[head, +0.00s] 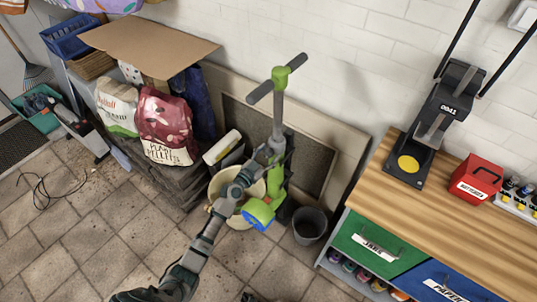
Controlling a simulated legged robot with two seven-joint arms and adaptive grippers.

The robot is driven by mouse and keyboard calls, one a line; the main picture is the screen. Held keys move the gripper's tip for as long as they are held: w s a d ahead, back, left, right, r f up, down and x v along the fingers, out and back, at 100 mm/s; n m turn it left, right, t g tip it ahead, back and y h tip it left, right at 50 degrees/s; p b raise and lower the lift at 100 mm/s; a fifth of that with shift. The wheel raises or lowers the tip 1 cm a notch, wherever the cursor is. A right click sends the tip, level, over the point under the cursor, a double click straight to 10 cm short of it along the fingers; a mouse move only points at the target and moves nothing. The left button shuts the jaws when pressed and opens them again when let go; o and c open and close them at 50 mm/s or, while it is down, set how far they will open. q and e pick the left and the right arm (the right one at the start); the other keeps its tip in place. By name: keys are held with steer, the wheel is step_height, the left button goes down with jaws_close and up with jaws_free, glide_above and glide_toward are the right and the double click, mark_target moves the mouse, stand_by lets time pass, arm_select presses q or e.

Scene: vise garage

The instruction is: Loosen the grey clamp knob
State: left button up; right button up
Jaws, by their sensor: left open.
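A green and grey upright stand (279,108) is in the middle of the head view, with a grey T-shaped crossbar at its top and a green collar below the bar. My left arm reaches up from the bottom, and my left gripper (270,153) is open at the grey post, about halfway up. It overlaps the post in the picture. I cannot tell whether it touches. The grey clamp knob cannot be made out clearly; the gripper may hide it. My right gripper is not in view.
A beige bucket (228,211) and a dark grey bin (310,224) stand by the stand's foot. Bags (166,128) are stacked to the left. A wooden workbench (425,198) with drawers is at the right. A framed panel (335,135) leans on the wall behind. The tiled floor in front is mostly clear.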

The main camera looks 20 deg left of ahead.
arm_select(q)
steer(key=shift+a, duration=0.3)
steer(key=shift+c, duration=1.4)
steer(key=c, duration=0.9)
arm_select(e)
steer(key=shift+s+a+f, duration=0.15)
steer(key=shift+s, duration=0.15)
